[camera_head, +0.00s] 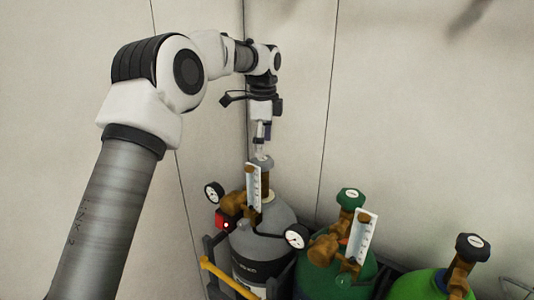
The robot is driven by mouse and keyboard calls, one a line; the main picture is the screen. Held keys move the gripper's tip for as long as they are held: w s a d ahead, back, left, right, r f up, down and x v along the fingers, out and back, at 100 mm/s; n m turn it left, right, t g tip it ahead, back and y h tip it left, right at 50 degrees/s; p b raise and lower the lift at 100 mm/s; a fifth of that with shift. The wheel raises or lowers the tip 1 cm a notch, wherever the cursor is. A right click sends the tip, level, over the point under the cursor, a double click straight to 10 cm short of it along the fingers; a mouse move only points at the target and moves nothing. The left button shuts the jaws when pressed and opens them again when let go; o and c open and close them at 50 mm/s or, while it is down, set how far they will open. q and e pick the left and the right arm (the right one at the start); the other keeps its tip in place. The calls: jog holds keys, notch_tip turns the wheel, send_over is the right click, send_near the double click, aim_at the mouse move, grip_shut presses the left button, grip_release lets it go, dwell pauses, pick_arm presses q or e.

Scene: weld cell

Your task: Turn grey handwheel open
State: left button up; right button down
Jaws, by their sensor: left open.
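The grey handwheel (261,163) tops the valve of the grey gas cylinder (263,238) in the lower middle. My left gripper (261,151) points down from above, with its fingertips right at the handwheel. It is open. The fingers look small here, and I cannot tell whether they touch the wheel's rim. A brass regulator with gauges is fixed to the grey cylinder's valve, below the wheel. My right gripper is not in view.
A green cylinder (362,278) with a green handwheel (351,198) and a light green cylinder (418,286) with a dark handwheel (472,247) stand to the right. Gauges (297,237) stick out between the cylinders. A yellow bar (228,277) is at front left. Walls close in behind.

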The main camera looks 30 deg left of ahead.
aim_at(262, 165)
pick_arm(q)
jog(key=shift+s+f+p, duration=0.2)
jog(key=shift+s+f, duration=0.15)
jog(key=shift+f, duration=0.25)
jog(key=shift+s+f+p, duration=0.15)
jog(key=shift+s+f, duration=0.2)
jog(key=shift+f, duration=0.25)
jog(key=shift+w+f, duration=0.75)
jog(key=shift+f, duration=0.3)
jog(key=shift+w+f, duration=0.15)
jog(key=shift+w, duration=0.15)
jog(key=shift+s+r, duration=0.3)
jog(key=shift+s, duration=0.2)
jog(key=c, duration=1.1)
jog(key=shift+f, duration=0.1)
jog(key=shift+c, duration=0.3)
